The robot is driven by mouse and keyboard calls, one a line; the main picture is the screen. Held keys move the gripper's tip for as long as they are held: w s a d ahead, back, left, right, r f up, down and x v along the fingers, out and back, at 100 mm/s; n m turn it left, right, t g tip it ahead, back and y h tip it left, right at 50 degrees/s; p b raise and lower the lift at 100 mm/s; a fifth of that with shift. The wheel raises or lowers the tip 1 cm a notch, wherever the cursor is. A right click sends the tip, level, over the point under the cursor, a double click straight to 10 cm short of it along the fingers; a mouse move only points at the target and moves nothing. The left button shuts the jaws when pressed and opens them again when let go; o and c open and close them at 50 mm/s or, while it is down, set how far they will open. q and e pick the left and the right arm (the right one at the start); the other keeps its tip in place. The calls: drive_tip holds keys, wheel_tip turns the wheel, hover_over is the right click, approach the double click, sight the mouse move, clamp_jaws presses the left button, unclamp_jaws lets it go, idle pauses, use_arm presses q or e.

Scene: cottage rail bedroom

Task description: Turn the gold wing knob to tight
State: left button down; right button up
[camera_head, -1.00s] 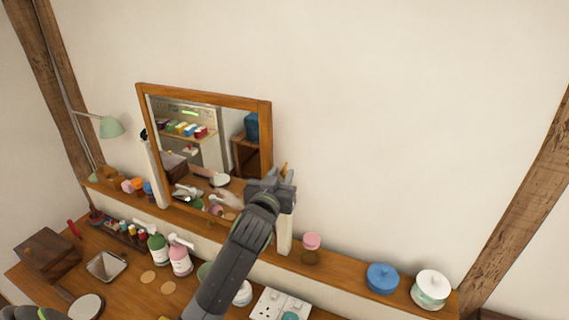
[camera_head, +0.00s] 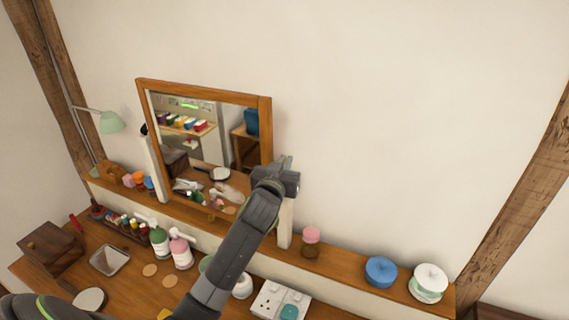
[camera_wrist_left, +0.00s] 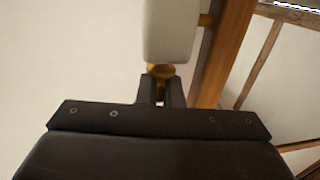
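The gold wing knob (camera_wrist_left: 160,71) shows in the left wrist view, just under the end of the cream mirror post (camera_wrist_left: 172,30). My left gripper (camera_wrist_left: 161,90) has its fingers close together at the knob, with a narrow gap between them, and appears shut on its lower part. In the head view my left gripper (camera_head: 284,170) is at the right edge of the wood-framed mirror (camera_head: 265,130), at the top of the right cream post (camera_head: 285,225). The knob is hidden there by the gripper. My right gripper is not in view.
The shelf (camera_head: 340,272) holds a pink-lidded jar (camera_head: 311,242), a blue pot (camera_head: 381,271) and a white lidded pot (camera_head: 428,283). Pump bottles (camera_head: 181,252), a tray (camera_head: 109,260) and a socket box (camera_head: 268,300) stand below. The wall right of the gripper is clear.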

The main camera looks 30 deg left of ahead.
use_arm(q)
drive_tip(key=shift+h, duration=0.3)
drive_tip(key=shift+a+m+h+p, duration=0.1)
drive_tip(key=shift+m+h+p, duration=0.5)
drive_tip(key=shift+m+h, duration=0.7)
drive_tip(key=shift+h, duration=0.3)
drive_tip(key=shift+f+h+b, duration=0.1)
drive_tip(key=shift+h+b, duration=0.3)
drive_tip(key=shift+b, duration=0.05)
drive_tip(key=m+g+h+b, duration=0.1)
drive_tip(key=m+h+b, duration=0.2)
drive_tip(key=b, duration=0.5)
drive_tip(key=m+g+h+b, duration=0.1)
drive_tip(key=h+b, duration=0.3)
drive_tip(key=b, duration=0.4)
drive_tip(key=shift+f+m+h+b, duration=0.15)
drive_tip(key=shift+m+h+b, duration=0.25)
drive_tip(key=shift+m, duration=0.5)
drive_tip(key=shift+g+h+b, duration=0.3)
drive_tip(key=shift+h+b, duration=0.1)
drive_tip(key=shift+b, duration=0.4)
drive_tip(key=shift+r+m, duration=0.2)
drive_tip(key=shift+m, duration=0.1)
